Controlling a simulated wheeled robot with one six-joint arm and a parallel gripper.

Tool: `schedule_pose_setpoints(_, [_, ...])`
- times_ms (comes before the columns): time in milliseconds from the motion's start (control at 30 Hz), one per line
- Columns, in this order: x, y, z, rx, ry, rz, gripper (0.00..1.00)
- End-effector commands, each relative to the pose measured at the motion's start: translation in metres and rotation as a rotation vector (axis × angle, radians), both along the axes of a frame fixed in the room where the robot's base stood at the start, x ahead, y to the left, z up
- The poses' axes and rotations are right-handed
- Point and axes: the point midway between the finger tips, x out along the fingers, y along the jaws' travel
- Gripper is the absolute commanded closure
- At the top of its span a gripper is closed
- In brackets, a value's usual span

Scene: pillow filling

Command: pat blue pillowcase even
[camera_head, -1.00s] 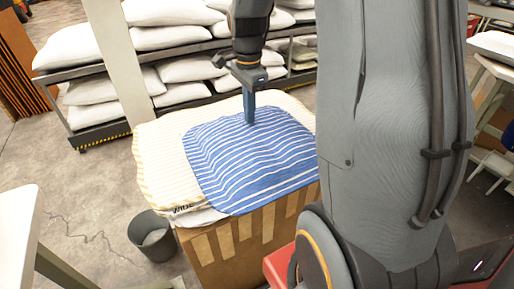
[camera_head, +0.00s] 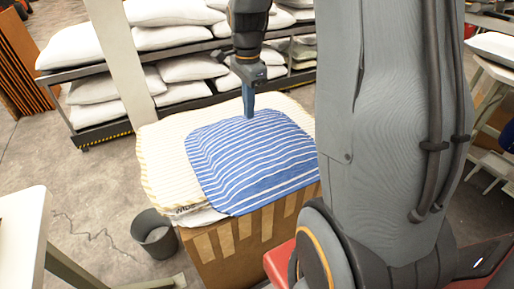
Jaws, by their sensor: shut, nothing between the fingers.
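The blue pillowcase (camera_head: 250,165) with white stripes lies on top of a cream striped pillow (camera_head: 160,160), on a cardboard box (camera_head: 235,247). Its surface bulges gently. My gripper (camera_head: 249,113) points straight down at the far edge of the blue pillowcase, near the middle. Its fingers are shut and empty. The fingertips reach the cloth or hover just over it; I cannot tell which. My own arm hides the right end of the pillowcase and box.
A rack (camera_head: 105,131) with several white pillows stands behind. A grey bin (camera_head: 155,235) is on the floor left of the box. A white table (camera_head: 22,225) is at the lower left. Another table with a white pillow (camera_head: 495,45) stands at the right. Floor between is open.

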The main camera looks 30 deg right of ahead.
Motion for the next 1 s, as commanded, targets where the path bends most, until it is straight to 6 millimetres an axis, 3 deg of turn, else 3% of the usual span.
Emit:
schedule_pose_setpoints(167, [0.000,0.000,-0.004,0.000,0.001,0.000,1.00])
schedule_pose_setpoints(700, [0.000,0.000,-0.048,0.000,0.001,0.000,1.00])
schedule_pose_setpoints(1000, [0.000,0.000,-0.041,0.000,0.000,0.000,1.00])
